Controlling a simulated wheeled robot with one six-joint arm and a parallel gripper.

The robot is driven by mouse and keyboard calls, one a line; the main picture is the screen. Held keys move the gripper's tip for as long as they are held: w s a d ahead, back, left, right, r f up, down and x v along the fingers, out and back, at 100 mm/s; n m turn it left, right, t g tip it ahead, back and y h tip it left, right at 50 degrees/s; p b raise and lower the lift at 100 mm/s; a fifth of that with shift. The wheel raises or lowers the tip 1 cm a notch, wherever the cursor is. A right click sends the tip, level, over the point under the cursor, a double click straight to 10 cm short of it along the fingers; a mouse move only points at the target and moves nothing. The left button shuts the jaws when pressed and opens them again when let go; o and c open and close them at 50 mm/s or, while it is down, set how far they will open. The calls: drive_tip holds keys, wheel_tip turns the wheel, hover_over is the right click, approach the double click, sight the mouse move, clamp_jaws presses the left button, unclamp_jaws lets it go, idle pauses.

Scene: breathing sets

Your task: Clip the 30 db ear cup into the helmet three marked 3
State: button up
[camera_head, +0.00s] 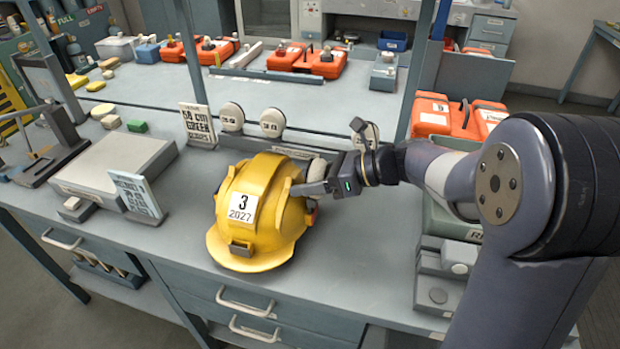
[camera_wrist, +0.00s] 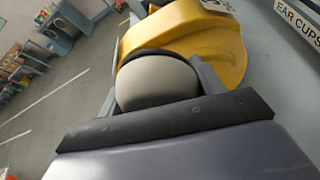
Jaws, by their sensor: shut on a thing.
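The yellow helmet (camera_head: 268,188), with a label reading 3 and 2027, stands on the bench. It also fills the upper middle of the wrist view (camera_wrist: 210,45). My gripper (camera_head: 308,182) is at the helmet's right side, shut on a pale grey ear cup (camera_head: 317,169). In the wrist view the cup (camera_wrist: 155,82) sits between the fingers, its dark rim toward the helmet. The held cup's number is not readable. I cannot tell whether it touches the helmet or is seated in its side slot.
Two marked ear cups (camera_head: 272,122) stand behind the helmet, with another round cup (camera_head: 366,133) behind my gripper. Signs (camera_head: 198,124) and (camera_head: 136,194) and a grey flat-topped box (camera_head: 115,165) stand left. Orange cases (camera_head: 430,113) lie at right. Bench front-left of the helmet is clear.

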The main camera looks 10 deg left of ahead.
drive_tip(key=shift+f+b, duration=1)
drive_tip(key=o, duration=1.1)
drive_tip(key=v, duration=1)
drive_tip(key=shift+d+r, duration=0.2)
drive_tip(key=shift+d, duration=0.15)
drive_tip(key=x, duration=0.9)
drive_tip(key=shift+a+f, duration=0.2)
drive_tip(key=shift+a, duration=0.1)
drive_tip(key=shift+d+r, duration=0.1)
